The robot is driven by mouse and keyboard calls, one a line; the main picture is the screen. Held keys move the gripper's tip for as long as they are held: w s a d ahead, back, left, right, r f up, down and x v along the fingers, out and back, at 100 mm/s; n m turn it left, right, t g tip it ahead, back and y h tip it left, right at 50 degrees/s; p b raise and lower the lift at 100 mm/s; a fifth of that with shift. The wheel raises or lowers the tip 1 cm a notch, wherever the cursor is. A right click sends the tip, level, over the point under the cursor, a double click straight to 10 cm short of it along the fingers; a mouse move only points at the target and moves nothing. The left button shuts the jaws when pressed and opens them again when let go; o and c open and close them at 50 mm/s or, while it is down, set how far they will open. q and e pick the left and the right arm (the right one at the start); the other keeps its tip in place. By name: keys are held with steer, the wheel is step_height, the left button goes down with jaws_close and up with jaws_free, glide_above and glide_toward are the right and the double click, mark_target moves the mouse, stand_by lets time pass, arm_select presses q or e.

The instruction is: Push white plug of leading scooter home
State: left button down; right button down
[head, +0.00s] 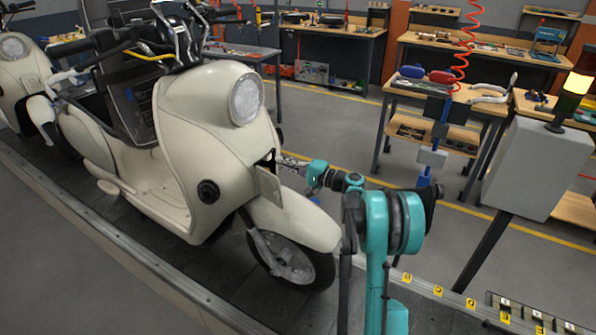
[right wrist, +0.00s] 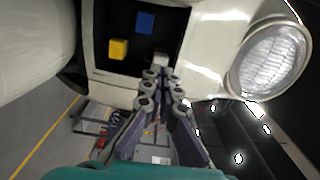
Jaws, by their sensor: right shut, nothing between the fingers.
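The leading scooter (head: 225,125) is cream and stands upright on the conveyor, with its headlight facing right. In the right wrist view, a dark recess in its cream body (right wrist: 205,60) holds a yellow plug (right wrist: 118,48), a blue plug (right wrist: 145,22) and a small white plug (right wrist: 160,57). My right gripper (right wrist: 163,78) is shut and empty, its fingertips just below the white plug and partly covering it. I cannot tell whether they touch, nor how deep the plug sits. In the head view, my right gripper (head: 290,162) reaches the scooter's front side. My left gripper is out of view.
A second cream scooter (head: 22,85) stands behind on the slat conveyor (head: 60,190). A grey box with a signal lamp (head: 535,165) stands at the right. Workbenches with tools (head: 450,90) line the back. The floor between is mostly clear.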

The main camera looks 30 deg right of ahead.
mark_target(267, 156)
steer(key=x, duration=0.2)
steer(key=shift+w+a, duration=0.15)
steer(key=shift+w, duration=0.1)
steer(key=shift+w+a, duration=0.1)
steer(key=shift+w, duration=0.05)
